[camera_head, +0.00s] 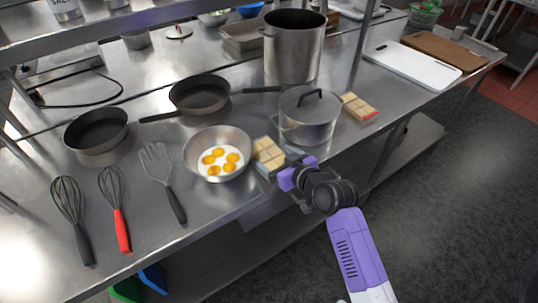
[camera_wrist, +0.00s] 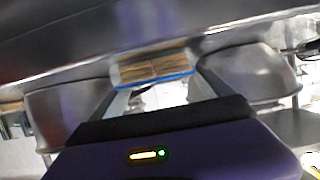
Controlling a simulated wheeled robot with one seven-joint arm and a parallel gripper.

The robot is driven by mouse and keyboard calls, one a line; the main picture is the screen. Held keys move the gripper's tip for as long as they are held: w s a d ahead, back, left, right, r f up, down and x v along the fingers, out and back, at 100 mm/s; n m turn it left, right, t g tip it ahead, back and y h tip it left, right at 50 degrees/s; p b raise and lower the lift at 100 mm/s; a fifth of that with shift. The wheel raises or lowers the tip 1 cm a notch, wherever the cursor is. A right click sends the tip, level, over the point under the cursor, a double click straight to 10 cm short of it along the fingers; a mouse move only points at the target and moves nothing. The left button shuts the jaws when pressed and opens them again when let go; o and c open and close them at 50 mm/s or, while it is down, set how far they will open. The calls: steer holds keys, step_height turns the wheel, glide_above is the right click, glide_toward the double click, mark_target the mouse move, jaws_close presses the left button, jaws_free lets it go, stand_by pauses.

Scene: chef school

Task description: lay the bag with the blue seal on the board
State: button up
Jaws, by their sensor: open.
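The bag with the blue seal (camera_wrist: 152,72) lies just ahead of my fingertips in the wrist view, its blue edge toward me. In the head view this bag (camera_head: 268,153) is a pale packet with tan contents on the steel counter, between the bowl of egg yolks and the lidded pot; its seal is hidden there. My gripper (camera_head: 281,165) is open at the bag's near end, its fingers (camera_wrist: 160,92) spread toward the bag's two sides. I cannot tell whether they touch it. A white board (camera_head: 412,67) and a brown board (camera_head: 445,50) lie at the counter's right end.
The lidded pot (camera_head: 307,118) stands close right of my gripper, and the metal bowl (camera_head: 217,165) close left. A similar bag with a red edge (camera_head: 358,106) lies beyond the pot. A tall pot (camera_head: 294,50), pans and utensils crowd the counter. The white board's top is bare.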

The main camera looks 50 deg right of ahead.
mark_target(270, 154)
steer(key=shift+x, duration=1.6)
steer(key=shift+r, duration=0.1)
steer(key=c, duration=1.4)
steer(key=shift+o, duration=0.2)
steer(key=shift+r, duration=0.1)
steer(key=shift+r+p, duration=0.85)
steer(key=shift+p, duration=0.15)
steer(key=s+a+b, duration=0.2)
steer(key=s+a, duration=0.1)
steer(key=s, duration=0.7)
steer(key=s+a+b, duration=0.3)
steer(key=s, duration=0.7)
steer(key=s+a+b, duration=0.2)
steer(key=s+b, duration=0.1)
steer(key=s, duration=0.7)
steer(key=shift+s+a+f, duration=0.2)
steer(key=shift+s+a, duration=0.15)
steer(key=shift+a, duration=0.05)
